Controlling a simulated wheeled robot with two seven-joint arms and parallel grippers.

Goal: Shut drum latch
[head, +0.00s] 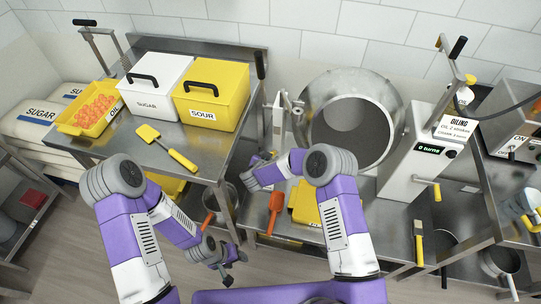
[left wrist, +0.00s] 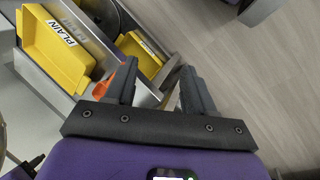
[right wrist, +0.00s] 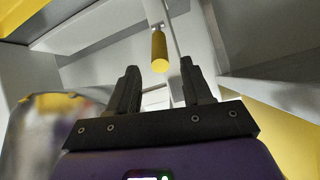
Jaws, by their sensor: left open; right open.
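The steel drum (head: 392,105) stands at the back with its round dark mouth facing me. A grey bracket (head: 296,108) and a narrow pale panel (head: 278,115) are at its left side. I cannot tell which part is the latch. My right gripper (head: 254,174) is low and left of the drum, partly hidden by its own arm. In the right wrist view a yellow cylindrical handle (right wrist: 159,50) shows beyond the open, empty fingers (right wrist: 160,85), apparently not held. My left gripper (head: 226,272) is open and empty, low beside the steel table, away from the drum.
Yellow trays, one marked PLAIN (left wrist: 50,50), and an orange tool (head: 274,210) lie below the drum. The left table (head: 205,150) holds SUGAR (head: 155,90) and SOUR (head: 210,97) boxes and a yellow scoop (head: 165,145). The oiling unit (head: 408,165) stands right of the drum.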

